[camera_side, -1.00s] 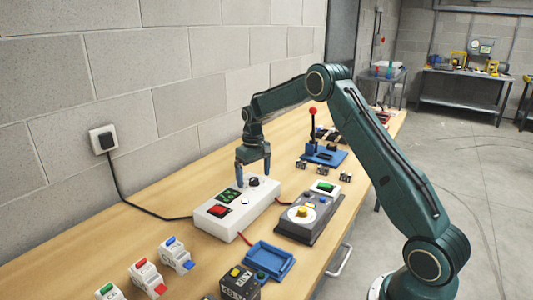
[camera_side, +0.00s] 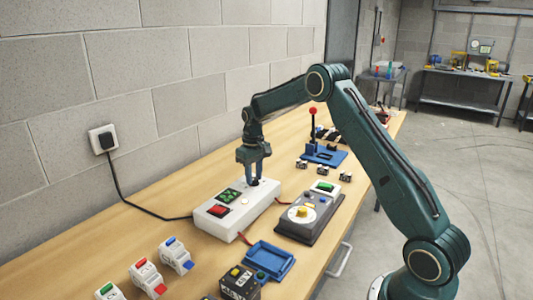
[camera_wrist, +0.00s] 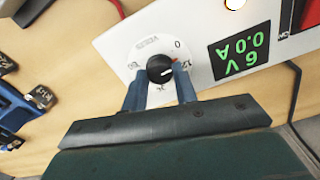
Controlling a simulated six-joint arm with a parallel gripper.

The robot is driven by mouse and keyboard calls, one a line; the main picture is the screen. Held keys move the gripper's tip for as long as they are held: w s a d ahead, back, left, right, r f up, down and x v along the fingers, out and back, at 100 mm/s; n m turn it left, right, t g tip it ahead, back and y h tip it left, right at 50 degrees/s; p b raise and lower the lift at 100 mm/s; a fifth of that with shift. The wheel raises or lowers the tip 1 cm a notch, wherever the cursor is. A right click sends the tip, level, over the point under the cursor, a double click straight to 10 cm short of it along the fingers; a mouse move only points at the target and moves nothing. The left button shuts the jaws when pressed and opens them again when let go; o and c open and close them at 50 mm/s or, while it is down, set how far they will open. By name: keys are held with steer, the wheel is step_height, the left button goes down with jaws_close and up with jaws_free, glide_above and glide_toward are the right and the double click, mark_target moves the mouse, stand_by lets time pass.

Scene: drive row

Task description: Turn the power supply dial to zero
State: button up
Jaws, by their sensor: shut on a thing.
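The power supply (camera_side: 240,207) is a white box on the bench with a red switch (camera_side: 218,210) and a green display (camera_side: 228,194). In the wrist view the display (camera_wrist: 240,48) reads 6V and 0.0A. The black dial (camera_wrist: 160,69) sits on a white scale marked with a 0 and other numbers; its white mark points right in the picture, to the lower right of the 0. My gripper (camera_wrist: 160,78) is shut on the dial, with one blue finger on each side.
A grey unit with a yellow knob (camera_side: 302,211) stands right of the supply, joined by a red wire. A blue tray (camera_side: 268,262) lies in front. Several small breakers (camera_side: 176,254) stand at front left. A blue lever press (camera_side: 322,154) stands behind.

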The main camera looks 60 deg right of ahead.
mark_target(254, 178)
steer(key=n, duration=0.4)
steer(key=shift+n, duration=0.4)
steer(key=o, duration=1.7)
steer(key=shift+r, duration=0.15)
steer(key=shift+r, duration=3.35)
steer(key=shift+r, duration=0.1)
